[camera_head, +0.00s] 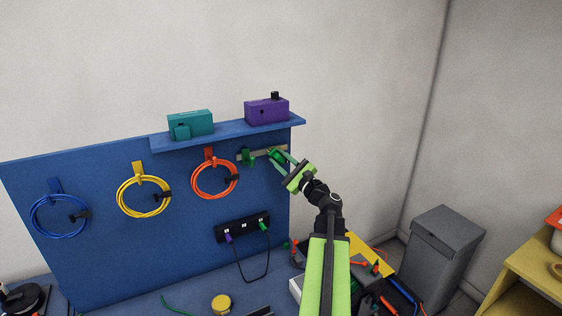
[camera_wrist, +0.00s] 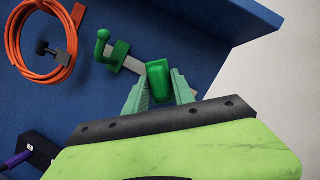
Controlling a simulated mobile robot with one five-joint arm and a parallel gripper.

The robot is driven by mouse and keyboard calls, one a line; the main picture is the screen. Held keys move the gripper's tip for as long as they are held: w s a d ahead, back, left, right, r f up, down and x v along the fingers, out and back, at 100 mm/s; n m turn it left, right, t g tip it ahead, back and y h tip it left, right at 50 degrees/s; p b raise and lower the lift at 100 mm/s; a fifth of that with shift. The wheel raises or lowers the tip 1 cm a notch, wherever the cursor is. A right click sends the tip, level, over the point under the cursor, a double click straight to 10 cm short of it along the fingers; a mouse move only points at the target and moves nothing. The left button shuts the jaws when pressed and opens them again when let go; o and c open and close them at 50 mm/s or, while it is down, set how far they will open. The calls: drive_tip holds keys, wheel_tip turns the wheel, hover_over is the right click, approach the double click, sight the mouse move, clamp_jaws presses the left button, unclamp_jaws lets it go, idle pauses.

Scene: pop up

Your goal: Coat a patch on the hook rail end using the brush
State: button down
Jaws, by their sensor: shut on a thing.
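The hook rail (camera_head: 261,152) is a short pale bar on the blue board, below the right end of the shelf. A green hook (camera_head: 247,157) sits on its left part; the hook (camera_wrist: 103,42) and rail (camera_wrist: 133,65) also show in the wrist view. My gripper (camera_head: 278,158) is at the rail's right end. In the wrist view my gripper (camera_wrist: 159,92) is shut on a rounded green piece (camera_wrist: 157,78), apparently the brush. This piece overlaps the rail end; whether it touches is unclear. No bristles are distinguishable.
Orange (camera_head: 214,180), yellow (camera_head: 143,196) and blue cable coils (camera_head: 60,216) hang to the left. Teal (camera_head: 190,123) and purple boxes (camera_head: 267,110) stand on the shelf (camera_head: 228,133) above. A black power strip (camera_head: 242,227) is below. Tools clutter the bench at lower right.

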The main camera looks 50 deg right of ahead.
drive_tip(key=shift+w+d, duration=0.3)
drive_tip(key=shift+w, duration=0.65)
idle(0.5)
drive_tip(key=shift+d, duration=0.1)
